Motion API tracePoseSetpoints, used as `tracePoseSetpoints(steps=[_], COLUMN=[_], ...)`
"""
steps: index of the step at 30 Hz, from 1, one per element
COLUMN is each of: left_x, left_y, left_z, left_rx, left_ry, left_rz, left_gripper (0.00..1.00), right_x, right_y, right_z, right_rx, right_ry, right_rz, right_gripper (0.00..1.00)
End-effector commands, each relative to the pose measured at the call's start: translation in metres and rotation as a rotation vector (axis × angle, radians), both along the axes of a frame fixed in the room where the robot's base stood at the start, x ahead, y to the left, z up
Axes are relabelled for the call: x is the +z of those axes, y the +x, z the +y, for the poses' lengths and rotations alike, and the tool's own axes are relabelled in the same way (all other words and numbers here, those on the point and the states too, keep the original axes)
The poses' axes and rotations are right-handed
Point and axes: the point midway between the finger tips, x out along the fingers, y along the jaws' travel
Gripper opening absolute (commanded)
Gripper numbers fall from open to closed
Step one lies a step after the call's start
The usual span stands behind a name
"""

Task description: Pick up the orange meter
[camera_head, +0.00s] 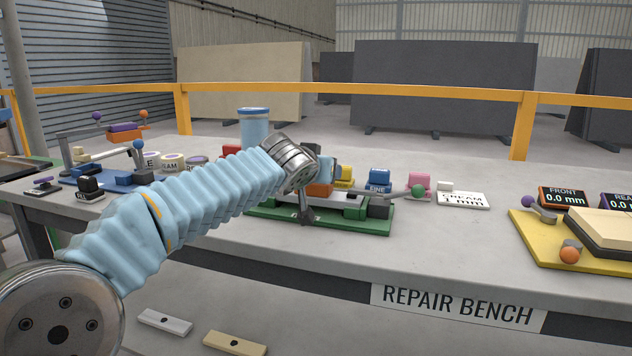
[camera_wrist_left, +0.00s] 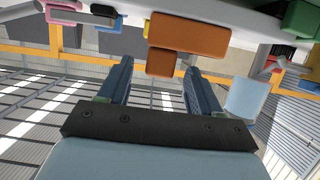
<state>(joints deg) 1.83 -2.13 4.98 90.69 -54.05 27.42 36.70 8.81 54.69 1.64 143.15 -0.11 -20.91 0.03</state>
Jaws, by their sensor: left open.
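An orange block (camera_head: 319,190), which I take for the orange meter, shows partly on the green-based fixture (camera_head: 340,222) in the head view. My left gripper hides much of it. In the left wrist view the orange block (camera_wrist_left: 188,35) has a smaller orange part below it in the picture. My left gripper (camera_head: 316,191) is at the block in the head view. In the left wrist view its two fingers (camera_wrist_left: 157,80) are apart, with the smaller orange part showing between and beyond their tips. I cannot tell whether they touch it. My right gripper is not in view.
Red, yellow, blue and pink blocks stand behind the fixture. A green-tipped lever (camera_head: 417,191) sticks out to its right. A light blue cup (camera_head: 254,128) stands behind my arm. An orange-framed FRONT display (camera_head: 563,197) and a yellow-based fixture (camera_head: 535,240) are at the right.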

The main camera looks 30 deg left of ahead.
Motion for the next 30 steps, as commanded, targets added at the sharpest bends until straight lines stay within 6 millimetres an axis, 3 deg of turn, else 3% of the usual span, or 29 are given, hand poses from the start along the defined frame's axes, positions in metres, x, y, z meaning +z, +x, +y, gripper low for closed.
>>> tracePoseSetpoints(steps=[6,13,24,26,30], left_x=[-0.008,-0.009,-0.009,-0.009,-0.009], left_y=[0.025,0.026,0.026,0.026,0.026], left_z=[0.005,0.006,0.005,0.005,0.005], left_rx=[0.0,0.0,0.0,0.0,0.0], left_ry=[0.0,0.0,0.0,0.0,0.0], left_rz=[0.0,-0.001,0.0,-0.001,-0.001], left_gripper=[0.64,0.64,0.07,0.0,0.0], right_x=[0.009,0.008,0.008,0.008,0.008], right_y=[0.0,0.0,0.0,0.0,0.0], right_z=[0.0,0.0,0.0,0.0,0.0], right_rx=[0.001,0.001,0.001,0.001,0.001], right_ry=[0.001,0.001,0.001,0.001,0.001], right_rz=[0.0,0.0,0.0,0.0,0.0], right_gripper=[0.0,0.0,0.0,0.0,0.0])
